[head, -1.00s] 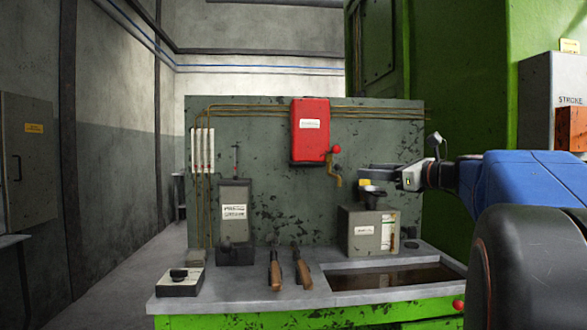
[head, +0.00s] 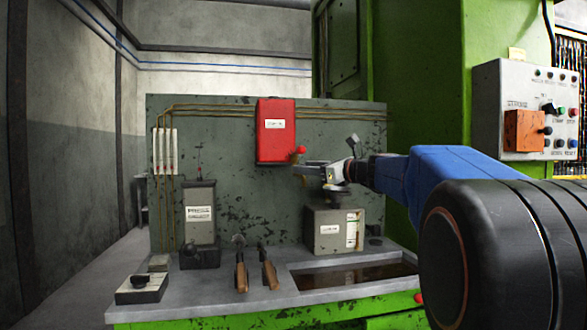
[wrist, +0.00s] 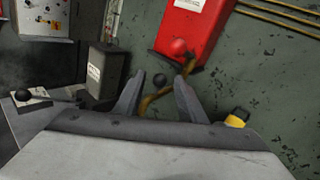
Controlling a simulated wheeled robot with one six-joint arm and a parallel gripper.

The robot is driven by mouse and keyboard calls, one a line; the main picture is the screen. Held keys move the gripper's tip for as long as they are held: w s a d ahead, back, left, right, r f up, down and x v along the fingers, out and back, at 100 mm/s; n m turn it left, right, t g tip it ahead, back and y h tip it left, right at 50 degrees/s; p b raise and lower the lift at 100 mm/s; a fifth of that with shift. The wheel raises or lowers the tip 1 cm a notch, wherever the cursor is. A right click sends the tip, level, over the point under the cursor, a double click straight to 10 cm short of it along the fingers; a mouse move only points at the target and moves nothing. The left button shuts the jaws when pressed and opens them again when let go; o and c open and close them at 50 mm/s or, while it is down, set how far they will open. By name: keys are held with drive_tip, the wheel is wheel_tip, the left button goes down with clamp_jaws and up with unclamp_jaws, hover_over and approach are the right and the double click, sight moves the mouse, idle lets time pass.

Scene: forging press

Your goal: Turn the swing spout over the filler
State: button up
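The swing spout is a bent brass pipe below a red box (head: 276,130); a red knob (head: 301,150) sits at its top. In the head view my gripper (head: 300,168) covers most of the spout. In the wrist view my gripper (wrist: 157,88) is open, and the brass spout (wrist: 152,98) runs between its two fingers; I cannot tell whether they touch it. The filler, a dark funnel (head: 338,197), stands on a grey box (head: 326,232), right of and below the fingertips.
The bench (head: 215,293) carries two wooden-handled tools (head: 254,270), a grey upright box (head: 200,213) and a small switch box (head: 141,288). A sunken dark tray lies at the bench's right. A yellow part (wrist: 237,119) is near my right finger.

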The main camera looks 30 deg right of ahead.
drive_tip(key=x, duration=0.6)
drive_tip(key=shift+c, duration=0.3)
clamp_jaws()
